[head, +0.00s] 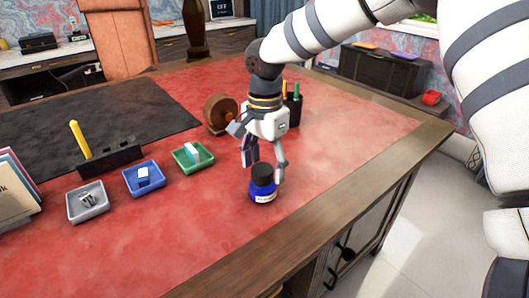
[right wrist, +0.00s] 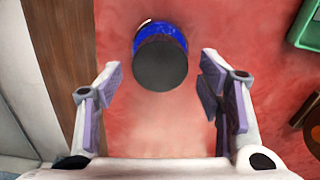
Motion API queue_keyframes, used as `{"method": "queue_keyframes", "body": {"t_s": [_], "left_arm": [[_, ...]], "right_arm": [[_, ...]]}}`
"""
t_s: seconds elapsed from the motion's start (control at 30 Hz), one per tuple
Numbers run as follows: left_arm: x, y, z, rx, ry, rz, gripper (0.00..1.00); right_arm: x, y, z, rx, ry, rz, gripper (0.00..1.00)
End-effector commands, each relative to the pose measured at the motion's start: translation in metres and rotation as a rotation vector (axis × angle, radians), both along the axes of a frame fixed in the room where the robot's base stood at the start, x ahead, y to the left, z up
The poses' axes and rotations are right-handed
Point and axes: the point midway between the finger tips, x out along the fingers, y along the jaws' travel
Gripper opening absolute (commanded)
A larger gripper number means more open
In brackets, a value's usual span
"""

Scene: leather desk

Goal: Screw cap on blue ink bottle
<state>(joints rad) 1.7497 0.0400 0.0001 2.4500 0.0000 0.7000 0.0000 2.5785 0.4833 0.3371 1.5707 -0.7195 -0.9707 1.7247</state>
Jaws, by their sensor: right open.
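The blue ink bottle (head: 263,191) stands upright on the red leather desk top near its front edge. A black cap (head: 263,171) sits on top of it; I cannot tell how tightly. In the right wrist view the round cap (right wrist: 160,63) covers much of the blue bottle (right wrist: 160,29). My right gripper (head: 265,167) comes down from above, open and empty. In the right wrist view the cap lies between and slightly beyond the spread fingers (right wrist: 160,75), with space on both sides. My left gripper is not in view.
Green (head: 193,157), blue (head: 144,178) and grey (head: 88,202) trays with small items stand to the left. A round brown object (head: 220,114) and a pen holder (head: 294,108) stand behind the gripper. The desk's wooden edge (head: 330,198) is close on the right.

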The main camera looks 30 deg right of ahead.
Motion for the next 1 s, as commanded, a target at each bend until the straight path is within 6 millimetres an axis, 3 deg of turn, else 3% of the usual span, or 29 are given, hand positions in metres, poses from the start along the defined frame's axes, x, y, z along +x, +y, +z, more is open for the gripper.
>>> {"method": "queue_keyframes", "body": {"t_s": [0.17,0.37,1.0], "left_arm": [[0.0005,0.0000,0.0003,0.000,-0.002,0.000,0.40],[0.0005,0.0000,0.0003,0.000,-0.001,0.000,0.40],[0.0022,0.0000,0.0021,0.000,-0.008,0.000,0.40]], "right_arm": [[0.0000,0.0000,0.0007,0.000,-0.001,0.000,0.59],[-0.0001,0.0000,0.0008,0.000,0.000,0.000,0.14],[-0.0007,-0.0001,-0.0008,0.000,0.001,-0.014,0.13]]}}
